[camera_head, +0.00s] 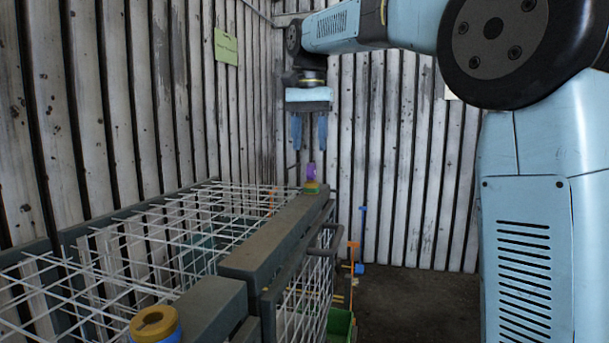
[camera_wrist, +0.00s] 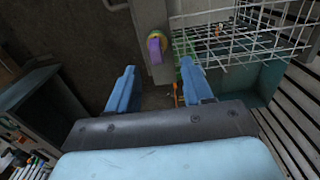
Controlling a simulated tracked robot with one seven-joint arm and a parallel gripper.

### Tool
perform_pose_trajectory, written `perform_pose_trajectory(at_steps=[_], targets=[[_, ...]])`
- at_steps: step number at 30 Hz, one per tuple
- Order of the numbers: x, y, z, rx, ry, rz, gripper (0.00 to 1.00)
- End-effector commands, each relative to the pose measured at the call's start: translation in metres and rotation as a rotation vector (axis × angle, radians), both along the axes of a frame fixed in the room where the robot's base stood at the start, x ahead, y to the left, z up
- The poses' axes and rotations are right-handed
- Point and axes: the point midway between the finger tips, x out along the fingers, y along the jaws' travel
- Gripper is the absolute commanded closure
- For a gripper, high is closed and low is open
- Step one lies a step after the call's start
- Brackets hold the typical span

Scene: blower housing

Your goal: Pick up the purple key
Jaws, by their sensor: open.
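The purple key (camera_head: 311,170) stands upright on a small yellow and green base (camera_head: 312,187) at the far end of the cage's dark top rail. In the wrist view the purple key (camera_wrist: 154,48) shows ahead of the fingertips, nearer the left finger's line than the right one's. My gripper (camera_head: 309,146) is open and empty, pointing down just above the key with its blue fingers apart. In the wrist view my gripper (camera_wrist: 158,68) shows both blue fingers spread, with nothing between them. The key is apart from the fingers.
A wire cage (camera_head: 190,235) with dark rails (camera_head: 275,240) fills the left and middle. A yellow and blue roll-like object (camera_head: 155,325) sits on the near rail. A green bin (camera_head: 340,325) is on the floor beside it. Corrugated walls (camera_head: 400,150) stand close behind and left.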

Motion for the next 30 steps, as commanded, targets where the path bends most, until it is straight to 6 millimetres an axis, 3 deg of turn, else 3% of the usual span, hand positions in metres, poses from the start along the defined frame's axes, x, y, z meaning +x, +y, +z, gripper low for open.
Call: perform_pose_trajectory(at_steps=[10, 19, 28, 30], targets=[[0.000, -0.001, -0.025, 0.000, 0.000, 0.001, 0.49], [0.001, -0.004, -0.062, 0.000, 0.000, 0.002, 0.49], [0.001, -0.003, -0.067, 0.001, -0.001, 0.002, 0.49], [0.001, -0.003, -0.067, 0.001, -0.001, 0.002, 0.54]])
